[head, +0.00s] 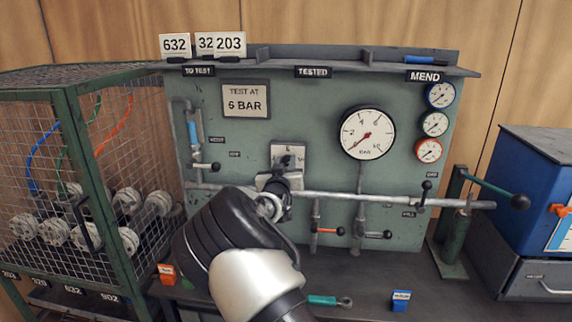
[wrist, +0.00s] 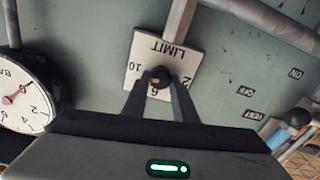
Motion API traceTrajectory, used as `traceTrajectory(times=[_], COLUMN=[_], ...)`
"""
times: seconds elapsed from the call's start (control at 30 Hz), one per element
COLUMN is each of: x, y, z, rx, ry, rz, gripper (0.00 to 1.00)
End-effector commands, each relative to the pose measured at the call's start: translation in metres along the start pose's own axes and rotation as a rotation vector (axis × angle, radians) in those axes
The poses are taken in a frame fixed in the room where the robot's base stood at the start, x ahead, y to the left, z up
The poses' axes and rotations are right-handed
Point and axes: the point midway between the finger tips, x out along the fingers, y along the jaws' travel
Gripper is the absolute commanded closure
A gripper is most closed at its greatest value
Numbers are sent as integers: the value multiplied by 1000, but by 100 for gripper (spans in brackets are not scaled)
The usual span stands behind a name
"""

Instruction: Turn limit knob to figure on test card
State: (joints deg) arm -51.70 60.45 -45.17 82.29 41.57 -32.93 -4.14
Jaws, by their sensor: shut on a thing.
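The test card (head: 245,100) on the green panel reads "TEST AT 6 BAR". The limit knob (wrist: 161,74) is a small dark round knob on a pale square plate (wrist: 185,50) marked LIMIT, upside down in the wrist view. My gripper (wrist: 160,84) is shut on the knob, one finger on each side. Figures 10 and 6 show on the plate; the knob's pointer direction is unclear. In the head view my gripper (head: 284,168) reaches the plate (head: 290,150) and hides most of the knob.
The large gauge (head: 368,132) has its red needle low at the left, near zero. A horizontal pipe (head: 350,198) with several valve levers runs below the plate. A wire cage (head: 60,140) stands left, a blue box (head: 535,190) right. Number cards (head: 174,45) stand on the top shelf.

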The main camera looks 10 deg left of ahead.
Motion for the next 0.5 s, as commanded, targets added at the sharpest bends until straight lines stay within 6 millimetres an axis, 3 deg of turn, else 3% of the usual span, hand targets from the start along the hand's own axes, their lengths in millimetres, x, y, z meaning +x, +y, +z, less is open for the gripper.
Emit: traceTrajectory(times=[0.5], x=[0], y=[-3], z=[2], rx=[-479], ry=[0], rz=[0], gripper=[97])
